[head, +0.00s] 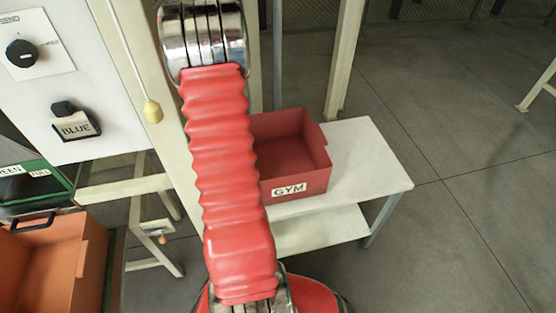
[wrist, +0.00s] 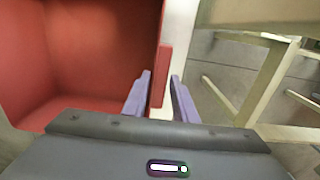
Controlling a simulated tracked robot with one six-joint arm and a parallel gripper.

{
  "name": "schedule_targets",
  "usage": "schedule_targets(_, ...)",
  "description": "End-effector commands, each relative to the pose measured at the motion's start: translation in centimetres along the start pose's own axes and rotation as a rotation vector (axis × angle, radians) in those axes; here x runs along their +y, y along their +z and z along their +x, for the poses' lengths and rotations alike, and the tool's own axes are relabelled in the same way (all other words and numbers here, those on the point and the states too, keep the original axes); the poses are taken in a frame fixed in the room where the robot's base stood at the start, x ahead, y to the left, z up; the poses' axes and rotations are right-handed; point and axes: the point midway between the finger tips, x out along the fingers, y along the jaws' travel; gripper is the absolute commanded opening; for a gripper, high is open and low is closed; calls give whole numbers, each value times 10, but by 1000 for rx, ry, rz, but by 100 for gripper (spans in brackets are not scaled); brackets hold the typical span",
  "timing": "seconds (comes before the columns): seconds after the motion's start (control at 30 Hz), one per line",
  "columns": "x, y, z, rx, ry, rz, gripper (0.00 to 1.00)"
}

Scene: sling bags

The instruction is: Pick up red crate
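The red crate (head: 312,184) with a "GYM" label stands upright on a small white table (head: 372,165) in the head view. My red arm covers its left side there, and my gripper is not visible in that view. In the wrist view the crate's empty red inside (wrist: 95,55) fills the left half. My gripper (wrist: 160,76) has its two purple fingers apart, near the crate's right edge. A red lip of the crate shows between the fingers. I cannot tell whether either finger touches it.
An orange crate (head: 90,262) is at the lower left. A white panel with a black knob (head: 22,53) and a "BLUE" switch stands at the left. A pull cord with a yellow end (head: 153,111) hangs beside it. Cream posts stand behind the table.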

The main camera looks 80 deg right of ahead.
Motion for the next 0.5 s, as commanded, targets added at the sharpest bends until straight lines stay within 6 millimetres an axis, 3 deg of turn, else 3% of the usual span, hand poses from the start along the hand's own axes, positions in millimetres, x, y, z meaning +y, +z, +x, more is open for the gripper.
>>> schedule_targets(0.33,0,0,0,0,0,0,1)
schedule_targets(0.5,0,0,0,0,0,0,0)
